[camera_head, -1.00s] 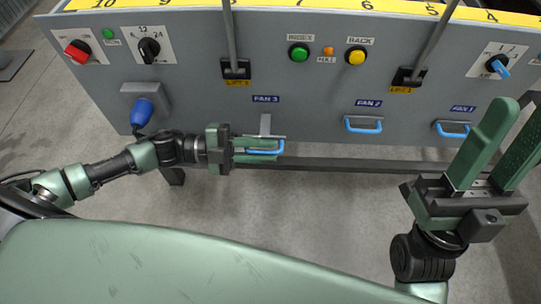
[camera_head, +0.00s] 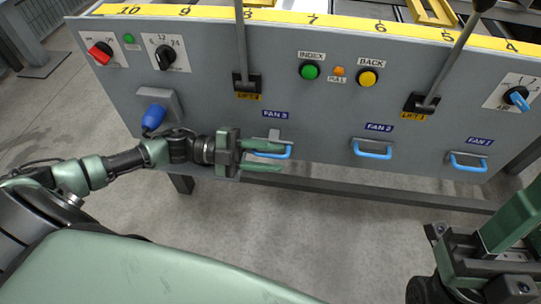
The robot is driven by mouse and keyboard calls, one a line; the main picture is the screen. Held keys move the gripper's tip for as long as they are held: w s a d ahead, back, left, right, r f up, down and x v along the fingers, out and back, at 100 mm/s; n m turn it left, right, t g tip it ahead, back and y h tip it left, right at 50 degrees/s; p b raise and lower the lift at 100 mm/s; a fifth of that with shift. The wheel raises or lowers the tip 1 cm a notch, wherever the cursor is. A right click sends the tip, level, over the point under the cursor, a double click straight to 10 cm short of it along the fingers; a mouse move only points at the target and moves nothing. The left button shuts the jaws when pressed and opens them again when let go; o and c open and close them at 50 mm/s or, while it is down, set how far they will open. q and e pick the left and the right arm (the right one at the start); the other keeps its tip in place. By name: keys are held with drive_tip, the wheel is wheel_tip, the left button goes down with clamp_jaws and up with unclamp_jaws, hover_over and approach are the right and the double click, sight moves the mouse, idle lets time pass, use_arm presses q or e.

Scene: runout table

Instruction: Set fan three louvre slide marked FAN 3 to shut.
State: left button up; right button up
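The fan three louvre slide has a blue handle (camera_head: 284,153) below the blue FAN 3 label (camera_head: 275,114). A short grey metal strip (camera_head: 274,134) shows between handle and panel. The handle stands farther from its label than the fan two handle does. My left gripper (camera_head: 266,156) is open at the handle, one green finger above it and one below. The fingers hide part of the handle, and I cannot tell whether they touch it. My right gripper (camera_head: 525,228) is at the lower right, partly cut off, with its fingers apart and nothing seen between them.
The FAN 2 handle (camera_head: 373,152) and FAN 1 handle (camera_head: 468,164) are to the right. Two lever rods (camera_head: 242,50) (camera_head: 453,62) stand up in front of the panel. A blue plug (camera_head: 153,117) juts out left of my gripper. Buttons and rotary switches sit higher up.

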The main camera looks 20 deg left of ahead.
use_arm(q)
drive_tip(key=shift+a+r, duration=0.1)
drive_tip(key=shift+a, duration=0.05)
drive_tip(key=p+v, duration=0.1)
drive_tip(key=v, duration=0.6)
drive_tip(key=shift+s+a+p, duration=0.2)
drive_tip(key=shift+a+p, duration=0.05)
drive_tip(key=shift+p, duration=0.05)
